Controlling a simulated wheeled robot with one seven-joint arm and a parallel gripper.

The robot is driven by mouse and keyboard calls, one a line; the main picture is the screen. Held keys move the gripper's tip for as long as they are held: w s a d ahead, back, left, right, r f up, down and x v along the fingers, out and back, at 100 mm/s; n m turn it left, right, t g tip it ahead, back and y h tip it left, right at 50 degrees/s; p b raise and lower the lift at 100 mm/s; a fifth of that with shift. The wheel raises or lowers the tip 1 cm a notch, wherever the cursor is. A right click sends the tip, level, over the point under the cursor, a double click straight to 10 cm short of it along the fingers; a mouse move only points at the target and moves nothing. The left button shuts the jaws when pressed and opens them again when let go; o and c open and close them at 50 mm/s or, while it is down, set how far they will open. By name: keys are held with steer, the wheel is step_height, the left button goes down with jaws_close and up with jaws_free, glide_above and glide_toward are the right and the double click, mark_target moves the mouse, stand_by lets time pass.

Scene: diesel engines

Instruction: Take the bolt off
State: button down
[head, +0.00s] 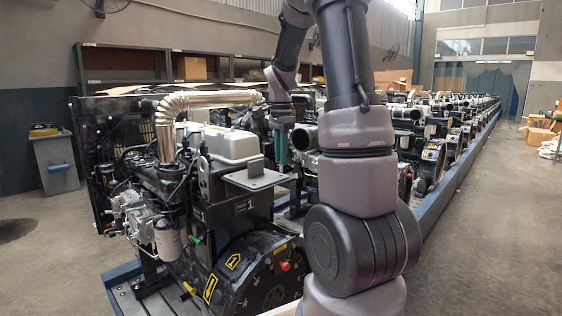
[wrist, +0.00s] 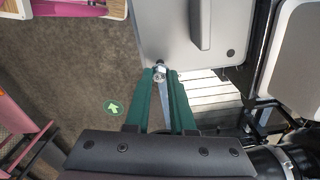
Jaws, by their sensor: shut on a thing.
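The bolt (wrist: 161,74) is a silver piece with a dark tip. In the wrist view it sits between the two green fingertips of my gripper (wrist: 160,78). It is beside the lower left corner of a grey plate (wrist: 178,35) in that view; I cannot tell whether it touches the plate. In the head view my gripper (head: 281,162) points down, its teal fingers beside a grey flat plate (head: 256,179) on the nearest engine (head: 215,215). The bolt is too small to make out there. My gripper is shut on the bolt.
A silver ribbed exhaust pipe (head: 215,99) arches over the engine left of my gripper. A long row of engines (head: 425,130) stretches behind along a blue-edged platform. A grey bin (head: 56,162) stands at left.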

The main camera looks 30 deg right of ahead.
steer(key=shift+r, duration=2.7)
